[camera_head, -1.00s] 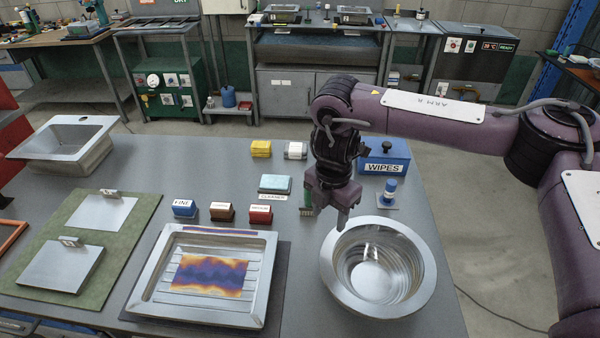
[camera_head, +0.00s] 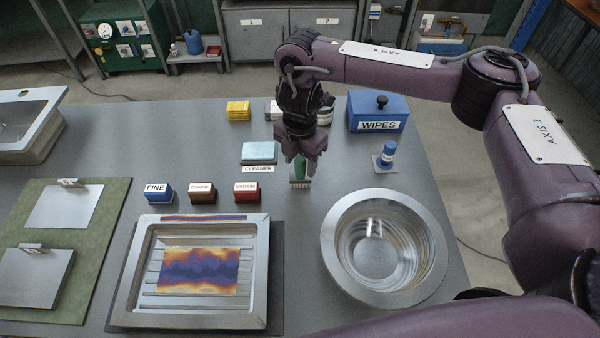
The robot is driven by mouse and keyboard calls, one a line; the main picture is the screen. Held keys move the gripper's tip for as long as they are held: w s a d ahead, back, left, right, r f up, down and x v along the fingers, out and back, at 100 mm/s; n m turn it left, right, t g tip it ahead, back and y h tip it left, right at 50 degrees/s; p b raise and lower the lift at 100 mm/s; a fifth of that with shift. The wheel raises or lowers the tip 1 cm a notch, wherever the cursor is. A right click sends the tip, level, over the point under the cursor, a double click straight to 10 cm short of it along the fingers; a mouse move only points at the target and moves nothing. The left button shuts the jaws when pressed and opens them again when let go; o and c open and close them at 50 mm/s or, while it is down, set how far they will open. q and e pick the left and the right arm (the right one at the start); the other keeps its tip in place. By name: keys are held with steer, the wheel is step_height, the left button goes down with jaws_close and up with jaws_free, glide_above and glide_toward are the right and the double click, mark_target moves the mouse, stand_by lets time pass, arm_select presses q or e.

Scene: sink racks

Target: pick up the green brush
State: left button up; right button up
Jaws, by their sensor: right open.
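The green brush (camera_head: 300,170) stands upright on the grey table, with its green handle up and its pale bristle end down. My right gripper (camera_head: 301,162) is directly over it, pointing down. Its jaws are open, with the fingers around or just in front of the upper handle. The top of the brush is hidden by the gripper, and I cannot tell whether the fingers touch it. My left gripper is out of view.
A steel bowl (camera_head: 334,240) is just right of the brush. A teal cleaner sponge (camera_head: 260,151) and red block (camera_head: 246,191) are left. A steel tray (camera_head: 258,275) lies in front left.

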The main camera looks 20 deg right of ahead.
steer(key=shift+f, duration=0.85)
steer(key=shift+c, duration=0.2)
steer(key=c, duration=0.5)
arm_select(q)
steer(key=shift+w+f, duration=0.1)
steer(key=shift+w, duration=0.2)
arm_select(e)
steer(key=c, duration=0.5)
